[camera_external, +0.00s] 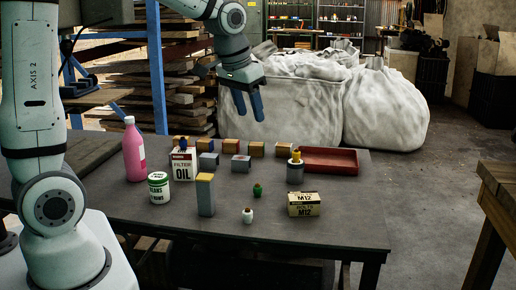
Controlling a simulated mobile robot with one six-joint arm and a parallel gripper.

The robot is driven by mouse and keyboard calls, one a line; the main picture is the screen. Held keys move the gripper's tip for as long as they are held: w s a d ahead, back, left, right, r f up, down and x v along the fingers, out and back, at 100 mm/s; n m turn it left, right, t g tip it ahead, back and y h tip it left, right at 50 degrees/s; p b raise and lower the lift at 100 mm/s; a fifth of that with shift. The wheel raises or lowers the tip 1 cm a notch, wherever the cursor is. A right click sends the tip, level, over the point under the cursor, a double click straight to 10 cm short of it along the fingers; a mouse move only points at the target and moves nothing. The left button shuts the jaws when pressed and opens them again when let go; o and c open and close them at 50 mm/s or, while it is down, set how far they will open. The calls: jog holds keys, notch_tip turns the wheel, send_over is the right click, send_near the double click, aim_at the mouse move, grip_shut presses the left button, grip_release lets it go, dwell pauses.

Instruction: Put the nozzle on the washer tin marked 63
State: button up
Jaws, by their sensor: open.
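My gripper (250,118) hangs open and empty above the back of the table, its blue fingers pointing down. A short grey cylinder (295,174), which looks like a tin, stands left of the red tray, with a small yellow piece (296,156) on top. A small green piece (257,189) and a small white piece (248,215) stand on the table in front. A small blue piece (183,144) is on the filter oil box. I cannot tell which small piece is the nozzle. No number 63 is readable.
The dark table (330,236) also bears a pink bottle (134,152), a beans can (159,188), the filter oil box (183,166), a tall grey block (205,197), a bolts box (304,205) and a red tray (343,170). Several small blocks line the back. The right front is clear.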

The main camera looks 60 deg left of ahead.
jog(key=s+d+f, duration=0.1)
jog(key=s+d, duration=0.1)
jog(key=s, duration=0.8)
jog(key=s+d+f+m, duration=0.1)
jog(key=s+d, duration=0.2)
jog(key=s, duration=0.7)
jog(key=shift+f+g, duration=0.2)
jog(key=shift+g, duration=0.2)
